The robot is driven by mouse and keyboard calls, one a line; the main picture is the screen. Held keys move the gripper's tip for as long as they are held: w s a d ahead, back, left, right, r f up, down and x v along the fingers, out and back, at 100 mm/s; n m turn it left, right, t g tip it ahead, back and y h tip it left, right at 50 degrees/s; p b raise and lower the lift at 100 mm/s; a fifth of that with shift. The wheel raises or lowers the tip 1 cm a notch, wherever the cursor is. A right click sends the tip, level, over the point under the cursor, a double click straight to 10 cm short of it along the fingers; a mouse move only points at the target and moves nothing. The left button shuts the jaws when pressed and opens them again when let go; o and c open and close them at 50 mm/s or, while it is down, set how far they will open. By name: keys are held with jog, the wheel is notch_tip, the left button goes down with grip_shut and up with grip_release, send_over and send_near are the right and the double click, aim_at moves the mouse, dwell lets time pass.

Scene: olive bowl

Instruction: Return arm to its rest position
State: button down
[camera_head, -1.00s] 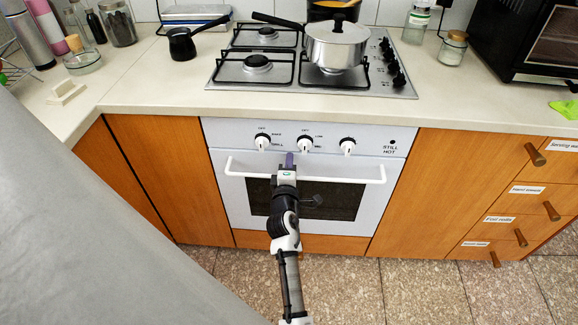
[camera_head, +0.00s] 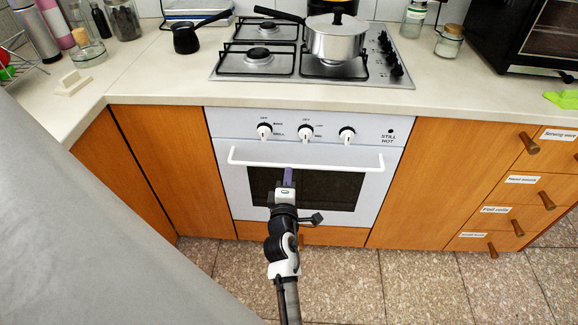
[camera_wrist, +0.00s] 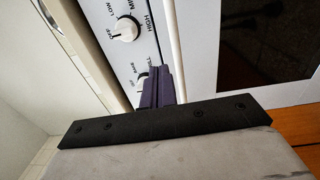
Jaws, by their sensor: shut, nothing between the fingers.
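My gripper (camera_head: 288,174) is in front of the white oven (camera_head: 226,190), just below its handle bar (camera_head: 330,164) in the head view. My arm reaches up to it from the bottom of the picture. In the wrist view the purple fingers (camera_wrist: 162,87) are together with nothing between them. They point toward the control knobs (camera_wrist: 124,29) and lie beside the pale handle bar (camera_wrist: 173,50) in the picture. I cannot tell the exact gap to the oven front.
The cooktop (camera_head: 222,72) above the oven holds a lidded silver pot (camera_head: 336,42). A small black pot (camera_head: 186,40) stands on the counter (camera_head: 140,80). Wooden drawers (camera_head: 500,195) are at right. The tiled floor (camera_head: 410,290) in front is clear. A grey surface (camera_head: 70,220) fills the lower left.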

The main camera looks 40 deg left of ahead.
jog(key=shift+v, duration=2)
jog(key=shift+r, duration=0.2)
